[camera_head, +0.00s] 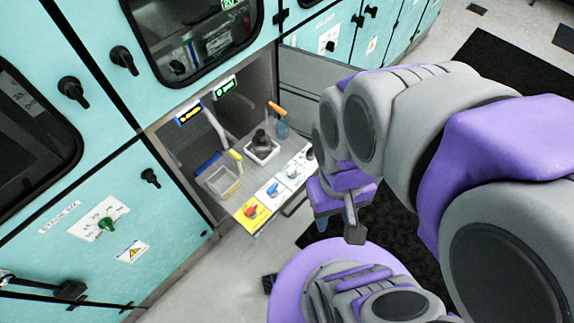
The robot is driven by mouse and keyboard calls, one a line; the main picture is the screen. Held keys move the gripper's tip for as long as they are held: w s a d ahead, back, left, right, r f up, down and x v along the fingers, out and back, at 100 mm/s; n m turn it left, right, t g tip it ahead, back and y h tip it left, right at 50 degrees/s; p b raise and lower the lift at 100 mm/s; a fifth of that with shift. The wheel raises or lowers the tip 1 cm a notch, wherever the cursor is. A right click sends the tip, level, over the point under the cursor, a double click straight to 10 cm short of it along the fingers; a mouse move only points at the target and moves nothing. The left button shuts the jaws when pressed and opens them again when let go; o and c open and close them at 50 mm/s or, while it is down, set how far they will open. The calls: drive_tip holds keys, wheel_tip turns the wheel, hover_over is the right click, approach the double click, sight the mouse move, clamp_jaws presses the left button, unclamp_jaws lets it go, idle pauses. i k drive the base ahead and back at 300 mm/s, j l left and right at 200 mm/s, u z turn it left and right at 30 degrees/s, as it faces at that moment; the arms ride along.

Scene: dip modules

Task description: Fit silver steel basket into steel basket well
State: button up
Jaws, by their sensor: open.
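A pale, see-through box-shaped container (220,182) with a yellow handle (236,155) sits at the left of a grey shelf (228,152); it may be the steel basket, but its material is unclear. A square white-rimmed opening (263,158) lies to its right with a dark object (262,142) in it. I cannot tell whether this opening is the steel basket well. A blue item (281,128) with an orange handle (277,108) stands farther right. My gripper (339,227) is open and empty, to the right of the shelf and apart from everything on it.
The shelf's front panel carries a yellow plate with a red knob (251,212) and several other knobs. Two small lit displays (188,113) hang above the shelf. Teal cabinets (75,225) with dark latches flank the bay. Open floor (240,270) lies in front.

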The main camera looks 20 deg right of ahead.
sight(235, 192)
drive_tip(key=i+j+z, duration=0.15)
drive_tip(key=j+z, duration=0.25)
drive_tip(key=j, duration=0.25)
drive_tip(key=j+z, duration=0.35)
drive_tip(key=j, duration=0.35)
drive_tip(key=j+z, duration=0.4)
drive_tip(key=j, duration=0.3)
drive_tip(key=i, duration=0.05)
